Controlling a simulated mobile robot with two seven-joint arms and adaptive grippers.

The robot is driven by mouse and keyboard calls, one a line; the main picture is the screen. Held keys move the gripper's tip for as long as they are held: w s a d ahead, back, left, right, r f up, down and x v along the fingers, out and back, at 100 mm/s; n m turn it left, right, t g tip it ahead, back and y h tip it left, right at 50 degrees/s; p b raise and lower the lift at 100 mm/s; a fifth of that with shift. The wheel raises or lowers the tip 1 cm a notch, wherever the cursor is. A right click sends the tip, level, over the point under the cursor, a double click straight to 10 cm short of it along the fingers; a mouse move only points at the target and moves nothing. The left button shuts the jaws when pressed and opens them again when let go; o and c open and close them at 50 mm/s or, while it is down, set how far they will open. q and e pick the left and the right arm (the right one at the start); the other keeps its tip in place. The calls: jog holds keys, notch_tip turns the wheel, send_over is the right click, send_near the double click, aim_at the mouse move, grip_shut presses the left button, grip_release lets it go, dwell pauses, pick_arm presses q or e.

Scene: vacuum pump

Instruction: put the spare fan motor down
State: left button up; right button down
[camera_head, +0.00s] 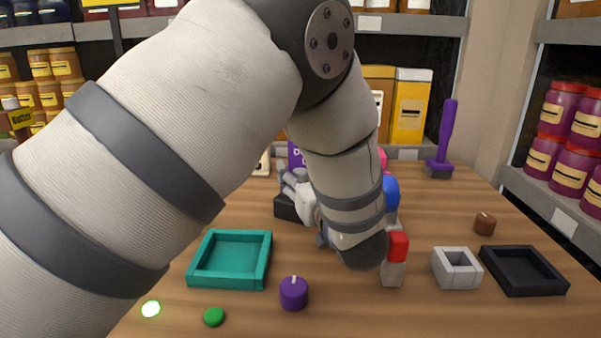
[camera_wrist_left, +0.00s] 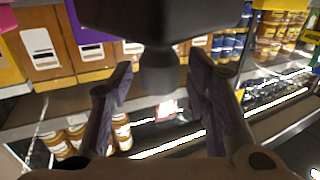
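My left gripper (camera_wrist_left: 163,78) is open in the left wrist view, its two dark fingers spread apart. A dark block with a short round stub (camera_wrist_left: 159,72) shows at the top of that view. The stub lies between the fingertips with a gap on both sides, and seems to be the spare fan motor, though it is too dark to be sure. In the head view, my left arm covers the middle of the table. The left gripper's grey parts (camera_head: 294,186) show partly behind it, by a black block (camera_head: 285,208). My right gripper is not in view.
A teal tray (camera_head: 230,286) stands at front left, with a purple knob (camera_head: 293,294) and green button (camera_head: 213,316) nearby. A red-topped block (camera_head: 393,272), grey square holder (camera_head: 457,282), black tray (camera_head: 524,289) and brown cylinder (camera_head: 485,224) stand right. Shelves line the back.

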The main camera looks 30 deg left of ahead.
pick_arm(q)
jog(key=shift+r, duration=0.15)
jog(key=v, duration=0.6)
jog(key=shift+s+d+r, duration=0.1)
jog(key=shift+d, duration=0.1)
jog(key=shift+s+d, duration=0.35)
jog(key=shift+d, duration=0.05)
